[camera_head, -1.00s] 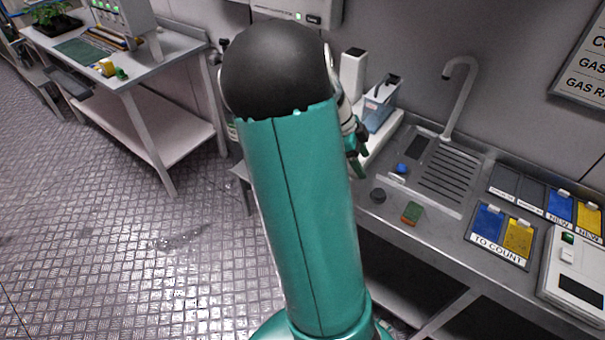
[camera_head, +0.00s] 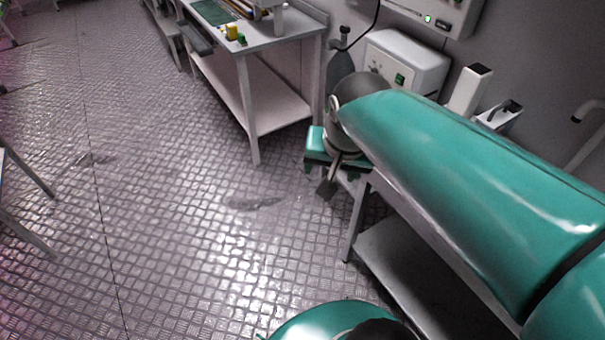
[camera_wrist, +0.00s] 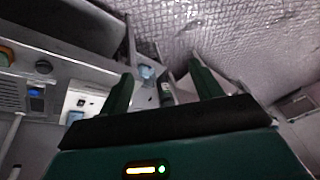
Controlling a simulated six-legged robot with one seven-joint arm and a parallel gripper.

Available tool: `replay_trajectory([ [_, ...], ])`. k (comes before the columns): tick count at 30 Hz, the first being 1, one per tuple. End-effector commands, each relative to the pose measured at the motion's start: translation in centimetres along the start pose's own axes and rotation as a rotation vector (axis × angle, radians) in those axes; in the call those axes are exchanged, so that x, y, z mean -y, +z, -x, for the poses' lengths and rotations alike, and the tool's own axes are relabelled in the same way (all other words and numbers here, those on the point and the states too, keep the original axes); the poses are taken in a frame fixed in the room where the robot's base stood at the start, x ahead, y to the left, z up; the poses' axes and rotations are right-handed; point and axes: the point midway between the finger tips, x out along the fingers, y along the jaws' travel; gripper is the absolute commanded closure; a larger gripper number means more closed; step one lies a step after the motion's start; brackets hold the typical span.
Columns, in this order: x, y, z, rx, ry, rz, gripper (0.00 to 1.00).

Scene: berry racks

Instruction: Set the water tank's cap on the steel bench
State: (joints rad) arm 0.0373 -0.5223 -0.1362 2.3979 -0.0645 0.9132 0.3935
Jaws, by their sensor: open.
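My gripper (camera_wrist: 161,72) is open, its two green fingers apart with nothing held between them. In the head view, my wrist and gripper (camera_head: 325,165) hang over the left end of the steel bench, partly hidden by my arm. The steel bench (camera_wrist: 72,62) runs along the left of the wrist view. A small dark round piece (camera_wrist: 43,67) lies on it; I cannot tell whether it is the tank's cap.
A white box (camera_head: 405,62) and a grey gas bottle (camera_head: 342,70) stand behind my wrist.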

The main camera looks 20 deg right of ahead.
Motion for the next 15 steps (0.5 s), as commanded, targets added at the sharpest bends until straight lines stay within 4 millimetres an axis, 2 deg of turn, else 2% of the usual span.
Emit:
replay_trajectory([
  [3, 2.4, 2.9, 2.0, -0.069, -0.053, 0.269, 0.35],
  [6, 3.5, 4.6, 2.9, -0.109, -0.072, 0.426, 0.35],
  [9, 3.9, 5.4, 3.3, -0.129, -0.077, 0.506, 0.35],
  [15, 4.0, 5.5, 3.3, -0.131, -0.077, 0.524, 0.35],
])
